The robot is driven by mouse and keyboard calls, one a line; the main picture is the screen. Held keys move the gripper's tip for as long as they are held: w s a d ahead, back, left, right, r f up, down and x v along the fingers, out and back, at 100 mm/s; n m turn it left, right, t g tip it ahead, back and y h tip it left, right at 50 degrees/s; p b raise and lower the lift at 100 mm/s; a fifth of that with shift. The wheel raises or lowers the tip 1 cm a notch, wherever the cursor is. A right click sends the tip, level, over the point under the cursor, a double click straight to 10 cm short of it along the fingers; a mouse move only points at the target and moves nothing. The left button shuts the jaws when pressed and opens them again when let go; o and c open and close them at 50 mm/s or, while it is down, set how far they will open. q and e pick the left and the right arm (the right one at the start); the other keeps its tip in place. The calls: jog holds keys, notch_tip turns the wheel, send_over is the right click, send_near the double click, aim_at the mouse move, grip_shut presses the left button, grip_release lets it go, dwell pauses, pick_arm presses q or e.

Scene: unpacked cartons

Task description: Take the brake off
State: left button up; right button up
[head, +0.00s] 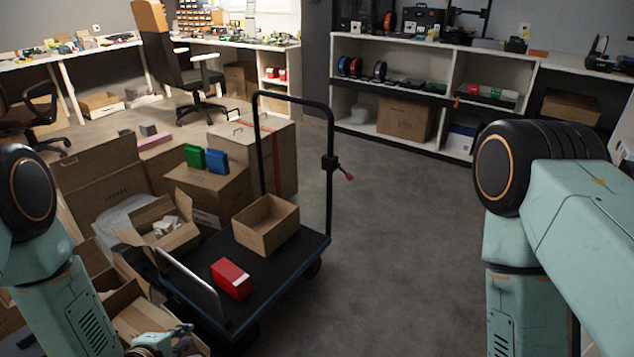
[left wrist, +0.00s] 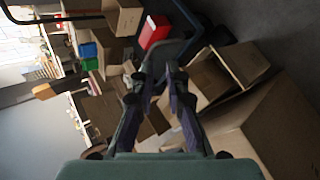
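A platform cart (head: 210,262) with a dark deck stands left of centre in the head view. Its black upright handle (head: 329,110) carries a black clamp (head: 330,163) with a short red-tipped lever (head: 348,176), which looks like the brake. My left gripper (head: 180,343) is low at the bottom left, far from the lever. In the left wrist view my left gripper (left wrist: 159,76) has its fingers apart with nothing between them. The lever cannot be made out there. My right arm shows at the right, but its gripper is out of view.
An open carton (head: 266,226) and a red box (head: 231,278) sit on the deck; the red box also shows in the left wrist view (left wrist: 154,31). Several cartons crowd the cart's left side. Grey floor (head: 400,240) right of the cart is clear. Shelves (head: 440,90) stand behind.

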pick_arm(q)
jog(key=n, duration=0.1)
jog(key=d+n+g, duration=0.1)
jog(key=n, duration=0.1)
jog(key=shift+s+d+r+h, duration=0.1)
jog(key=shift+d+r+h, duration=0.05)
jog(key=shift+d+h, duration=0.2)
grip_shut()
jog(key=shift+s+d+n+g+h, duration=0.15)
jog(key=shift+d+n, duration=0.05)
jog(key=shift+n, duration=0.45)
jog(key=shift+s+d+n+g+h, duration=0.1)
jog(key=shift+d+n+g, duration=0.1)
jog(key=shift+n, duration=0.45)
jog(key=shift+w, duration=0.1)
